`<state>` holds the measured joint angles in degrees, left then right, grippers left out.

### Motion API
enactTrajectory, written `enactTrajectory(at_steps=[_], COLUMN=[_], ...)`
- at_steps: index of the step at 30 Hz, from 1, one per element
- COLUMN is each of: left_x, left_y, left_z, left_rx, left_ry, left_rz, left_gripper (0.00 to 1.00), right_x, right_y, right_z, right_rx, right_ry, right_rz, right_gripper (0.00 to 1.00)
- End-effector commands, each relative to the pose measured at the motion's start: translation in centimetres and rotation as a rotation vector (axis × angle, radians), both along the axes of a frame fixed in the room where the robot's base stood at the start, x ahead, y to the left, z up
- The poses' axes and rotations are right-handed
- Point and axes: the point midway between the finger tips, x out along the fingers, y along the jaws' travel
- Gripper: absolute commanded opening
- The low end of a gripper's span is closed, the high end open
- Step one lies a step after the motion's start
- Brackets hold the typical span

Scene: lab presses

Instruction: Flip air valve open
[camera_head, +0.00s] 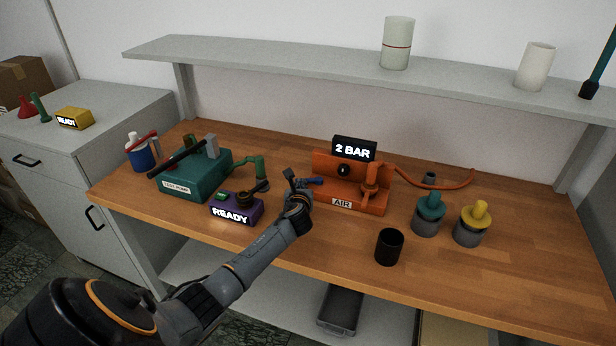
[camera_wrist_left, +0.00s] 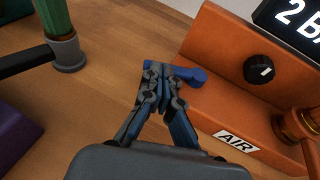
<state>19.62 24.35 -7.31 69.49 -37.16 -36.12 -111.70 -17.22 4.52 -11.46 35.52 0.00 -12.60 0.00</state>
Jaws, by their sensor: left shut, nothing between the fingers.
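The orange air unit (camera_head: 340,195) stands at the middle of the wooden bench, with an AIR label on its base; it also fills the right of the left wrist view (camera_wrist_left: 215,50). A blue valve lever (camera_head: 313,182) sticks out at the unit's left end; it shows as a blue handle with a rounded end (camera_wrist_left: 192,77) in the left wrist view. My left gripper (camera_head: 291,178) is shut and empty, its fingertips (camera_wrist_left: 163,75) right at the lever and partly covering it. I cannot tell whether they touch it. My right gripper is not in view.
A lit 2 BAR display (camera_head: 354,149) and a black knob (camera_wrist_left: 259,69) are on the unit. Left of it stand a purple READY box (camera_head: 237,208) and a green pump (camera_head: 195,177). A black cup (camera_head: 389,247) and two capped jars stand to the right.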

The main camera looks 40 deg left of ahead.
Motion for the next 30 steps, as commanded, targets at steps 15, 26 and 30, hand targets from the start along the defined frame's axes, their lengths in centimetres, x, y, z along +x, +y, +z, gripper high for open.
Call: enactTrajectory(at_steps=[15,26,30], left_x=[0.7,0.9,1.0], left_y=[1.5,0.6,0.0], left_z=[-0.1,0.0,0.0], left_rx=[-0.002,-0.002,-0.001], left_ry=[-0.001,-0.001,0.0], left_rz=[-0.223,-0.223,-0.222], left_gripper=[0.0,0.0,0.0], right_x=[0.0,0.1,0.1], right_y=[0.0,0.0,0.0], right_z=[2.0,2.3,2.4], right_rx=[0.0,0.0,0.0], right_ry=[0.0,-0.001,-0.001], right_rz=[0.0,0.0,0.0], right_gripper=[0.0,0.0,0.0])
